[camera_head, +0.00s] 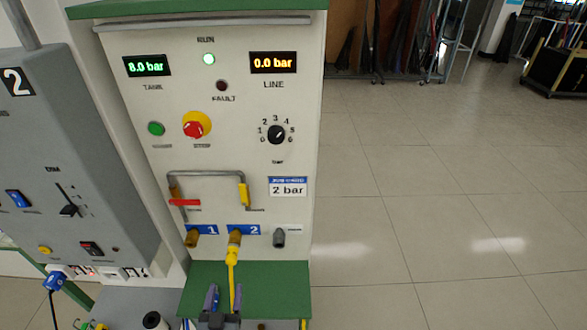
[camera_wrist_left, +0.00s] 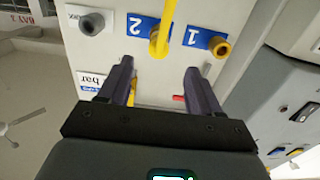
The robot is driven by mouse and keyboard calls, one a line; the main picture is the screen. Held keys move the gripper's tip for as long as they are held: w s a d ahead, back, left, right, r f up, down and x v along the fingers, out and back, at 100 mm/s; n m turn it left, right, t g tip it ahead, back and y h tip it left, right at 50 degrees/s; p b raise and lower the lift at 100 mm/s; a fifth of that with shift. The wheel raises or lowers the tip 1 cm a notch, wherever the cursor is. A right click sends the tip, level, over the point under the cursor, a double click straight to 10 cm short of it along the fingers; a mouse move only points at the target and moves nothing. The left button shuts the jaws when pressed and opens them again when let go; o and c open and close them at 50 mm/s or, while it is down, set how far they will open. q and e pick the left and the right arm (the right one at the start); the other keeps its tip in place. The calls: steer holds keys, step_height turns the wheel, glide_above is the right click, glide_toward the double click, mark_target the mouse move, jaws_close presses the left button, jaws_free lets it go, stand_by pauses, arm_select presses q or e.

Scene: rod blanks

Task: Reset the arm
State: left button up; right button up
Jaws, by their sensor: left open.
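My left gripper (camera_head: 224,297) is at the bottom of the head view, in front of the green shelf (camera_head: 275,282) of the white panel. In the left wrist view my left gripper (camera_wrist_left: 159,76) has its two dark fingers wide apart with nothing gripped between them. A yellow hose (camera_head: 232,275) hangs from the brass fitting at port 2 (camera_head: 235,238). The hose (camera_wrist_left: 163,28) also shows beyond the fingertips, apart from them as far as I can tell. Port 1 (camera_head: 192,239) has no hose. My right gripper is in neither view.
The white panel (camera_head: 240,105) reads 8.0 bar tank and 0.0 bar line, with its green RUN lamp lit. It carries a dial (camera_head: 276,134), a red stop button (camera_head: 194,129) and a red-handled valve (camera_head: 185,202). A grey console (camera_head: 75,140) stands left. Open floor (camera_head: 420,200) lies right.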

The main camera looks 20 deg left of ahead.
arm_select(q)
steer(key=s+d+f+m+g+h, duration=0.1)
steer(key=s+d+m+g+h, duration=0.25)
steer(key=s+g, duration=0.35)
steer(key=s+d+f+m+g+h, duration=0.25)
steer(key=s+d+g, duration=0.3)
steer(key=s, duration=0.45)
step_height(320, 180, up, 29)
steer(key=p, duration=2.8)
steer(key=shift+s+a+h, duration=0.3)
steer(key=shift+g, duration=0.25)
steer(key=shift+c, duration=0.2)
